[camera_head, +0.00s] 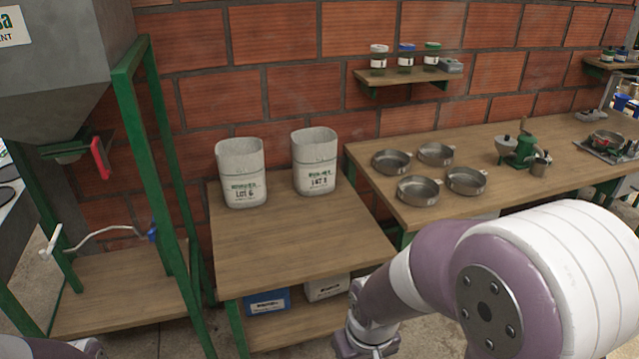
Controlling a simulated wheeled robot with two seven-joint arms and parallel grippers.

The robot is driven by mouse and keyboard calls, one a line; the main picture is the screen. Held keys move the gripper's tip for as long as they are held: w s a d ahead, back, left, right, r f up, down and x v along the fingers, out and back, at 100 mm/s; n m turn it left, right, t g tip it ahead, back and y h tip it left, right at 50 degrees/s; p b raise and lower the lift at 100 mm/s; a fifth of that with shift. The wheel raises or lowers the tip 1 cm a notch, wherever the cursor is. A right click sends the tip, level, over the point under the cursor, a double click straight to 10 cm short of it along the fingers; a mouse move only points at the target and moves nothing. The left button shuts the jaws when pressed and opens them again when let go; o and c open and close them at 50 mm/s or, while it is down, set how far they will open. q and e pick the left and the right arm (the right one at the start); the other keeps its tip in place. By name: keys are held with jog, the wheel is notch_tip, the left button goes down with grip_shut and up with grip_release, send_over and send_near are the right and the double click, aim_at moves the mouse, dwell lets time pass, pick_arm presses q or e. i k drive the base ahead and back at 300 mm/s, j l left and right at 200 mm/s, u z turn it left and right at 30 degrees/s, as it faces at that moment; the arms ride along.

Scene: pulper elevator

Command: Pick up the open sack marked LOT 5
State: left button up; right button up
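Two open, whitish sacks stand upright and apart at the back of the low wooden table. The left sack (241,175) carries a LOT mark whose digit looks like a 6 or a 5. The right sack (314,163) also has a LOT mark, and its digit is too small to read surely. I cannot tell for certain which one is LOT 5. My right arm reaches in from the right, in front of the table, and its gripper is below the picture edge. Only a bit of my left arm shows at the bottom left, and its gripper is out of view.
The low table (290,245) is bare in front of the sacks. A blue bin (268,302) and a white bin (326,287) sit beneath it. A green-framed hopper stand (150,170) is at left. The right bench (420,218) holds several metal pans and a green grinder (524,150).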

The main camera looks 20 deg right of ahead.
aim_at(314, 150)
jog(key=i+l+z, duration=0.2)
jog(key=z, duration=0.15)
jog(key=i+l+z, duration=0.1)
jog(key=z, duration=0.3)
jog(key=i+z, duration=0.6)
jog(key=i, duration=1.2)
jog(key=j, duration=0.05)
